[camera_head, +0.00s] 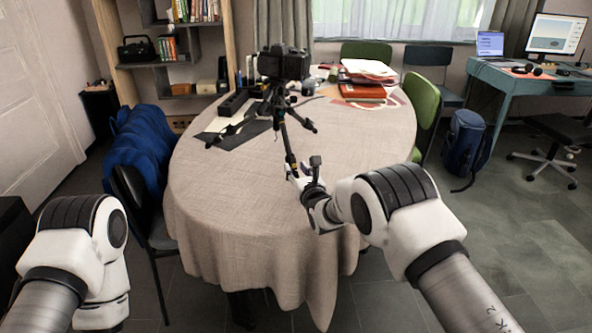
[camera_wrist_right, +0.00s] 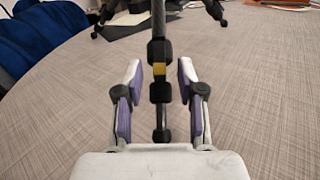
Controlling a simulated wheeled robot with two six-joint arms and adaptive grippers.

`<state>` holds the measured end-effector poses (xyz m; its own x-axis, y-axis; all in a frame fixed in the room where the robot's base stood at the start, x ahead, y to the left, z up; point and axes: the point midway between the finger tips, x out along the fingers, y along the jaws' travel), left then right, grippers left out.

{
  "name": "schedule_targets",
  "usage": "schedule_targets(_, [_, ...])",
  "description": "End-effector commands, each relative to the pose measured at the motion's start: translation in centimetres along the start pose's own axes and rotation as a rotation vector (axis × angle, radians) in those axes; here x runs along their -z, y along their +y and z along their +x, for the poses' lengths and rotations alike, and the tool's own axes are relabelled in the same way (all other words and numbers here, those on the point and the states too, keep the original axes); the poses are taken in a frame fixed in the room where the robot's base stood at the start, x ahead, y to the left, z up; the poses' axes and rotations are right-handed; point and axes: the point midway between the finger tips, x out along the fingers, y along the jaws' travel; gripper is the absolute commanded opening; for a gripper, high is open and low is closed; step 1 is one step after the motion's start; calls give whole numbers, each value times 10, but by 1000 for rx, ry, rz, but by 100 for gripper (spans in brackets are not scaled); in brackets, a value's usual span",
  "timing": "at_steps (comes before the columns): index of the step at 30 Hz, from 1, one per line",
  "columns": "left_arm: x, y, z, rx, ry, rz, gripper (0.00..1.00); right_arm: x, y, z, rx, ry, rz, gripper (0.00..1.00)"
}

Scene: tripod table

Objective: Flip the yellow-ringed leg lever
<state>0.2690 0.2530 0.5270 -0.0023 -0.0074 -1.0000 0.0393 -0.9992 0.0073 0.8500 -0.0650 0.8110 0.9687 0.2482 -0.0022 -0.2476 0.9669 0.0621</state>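The black tripod (camera_head: 281,108) stands on the cloth-covered table with a camera (camera_head: 284,64) on top. One leg reaches toward me, and its yellow ring shows in the right wrist view (camera_wrist_right: 159,69). Black clamp-like parts (camera_wrist_right: 160,92) sit just above and below the ring; which one is the lever is unclear. My right gripper (camera_head: 299,172) is at the lower end of this leg. In the right wrist view (camera_wrist_right: 160,78) its two purple-padded fingers are open on either side of the leg, with gaps on both sides. My left gripper is out of view.
The oval table (camera_head: 225,200) has bare cloth in front. Papers and a red folder (camera_head: 362,90) lie at the back right, and a dark mat (camera_head: 232,134) lies left of the tripod. A chair with a blue jacket (camera_head: 140,150) stands at the left edge.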

Motion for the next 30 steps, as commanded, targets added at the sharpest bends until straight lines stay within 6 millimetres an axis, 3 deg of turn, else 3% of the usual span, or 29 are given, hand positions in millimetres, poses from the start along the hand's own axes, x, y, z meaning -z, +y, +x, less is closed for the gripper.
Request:
schedule_targets(8, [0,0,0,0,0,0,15,0,0,4,0,0,0,39])
schedule_targets(12, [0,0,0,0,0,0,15,-1,0,4,0,0,0,0])
schedule_targets(30, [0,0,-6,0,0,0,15,-8,1,4,-2,90,-1,0])
